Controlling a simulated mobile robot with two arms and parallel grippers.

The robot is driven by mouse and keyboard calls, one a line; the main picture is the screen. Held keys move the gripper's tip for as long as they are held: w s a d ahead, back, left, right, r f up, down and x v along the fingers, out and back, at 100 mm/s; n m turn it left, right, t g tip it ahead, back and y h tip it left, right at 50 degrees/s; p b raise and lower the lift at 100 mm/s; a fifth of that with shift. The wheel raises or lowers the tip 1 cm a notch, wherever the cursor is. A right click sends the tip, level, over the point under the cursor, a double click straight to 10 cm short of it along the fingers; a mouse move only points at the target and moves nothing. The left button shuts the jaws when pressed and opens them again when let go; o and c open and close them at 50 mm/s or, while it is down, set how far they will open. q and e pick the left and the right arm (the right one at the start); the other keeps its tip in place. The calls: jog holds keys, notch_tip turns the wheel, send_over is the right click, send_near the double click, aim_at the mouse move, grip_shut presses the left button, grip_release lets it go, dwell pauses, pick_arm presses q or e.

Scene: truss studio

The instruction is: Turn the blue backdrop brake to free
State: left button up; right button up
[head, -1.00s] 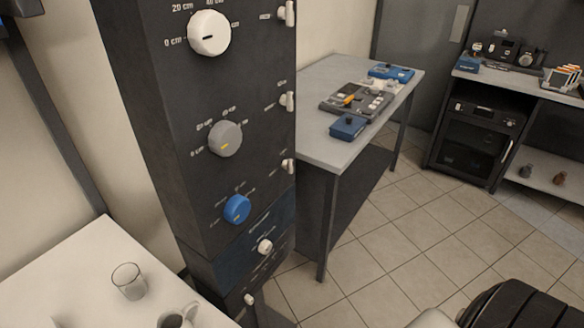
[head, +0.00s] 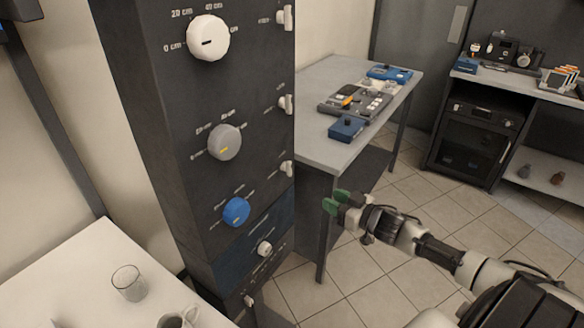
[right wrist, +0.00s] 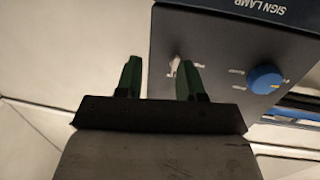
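A round blue knob (head: 236,211) sits low on the dark column (head: 190,110), under a grey knob. It also shows in the right wrist view (right wrist: 267,79), upside down, with an orange mark at its right edge. Its printed labels are too small to read. My right gripper (head: 334,201) is right of the column in the head view, apart from the knob. Its green fingers stand apart and empty in the right wrist view (right wrist: 158,65), with the knob to their right. My left gripper is not in view.
Several white levers, including one (head: 287,168), line the column's right side. A grey knob (head: 225,142) and white dial (head: 208,37) are above. A blue panel (right wrist: 240,10) reads "SIGN LAMP". A grey table (head: 325,145) stands behind; a white table (head: 80,270) holds a glass (head: 129,283).

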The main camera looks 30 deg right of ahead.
aim_at(292, 169)
notch_tip(292, 169, up, 7)
jog(key=a+n+y, duration=0.2)
jog(key=a+y, duration=0.1)
jog(key=shift+m+h, duration=0.3)
jog(key=x, duration=0.3)
jog(key=p+x, duration=0.1)
jog(key=x, duration=0.3)
jog(key=p+x, duration=0.1)
jog(key=x, duration=0.3)
jog(key=shift+w+d, duration=0.25)
jog(key=c, duration=0.7)
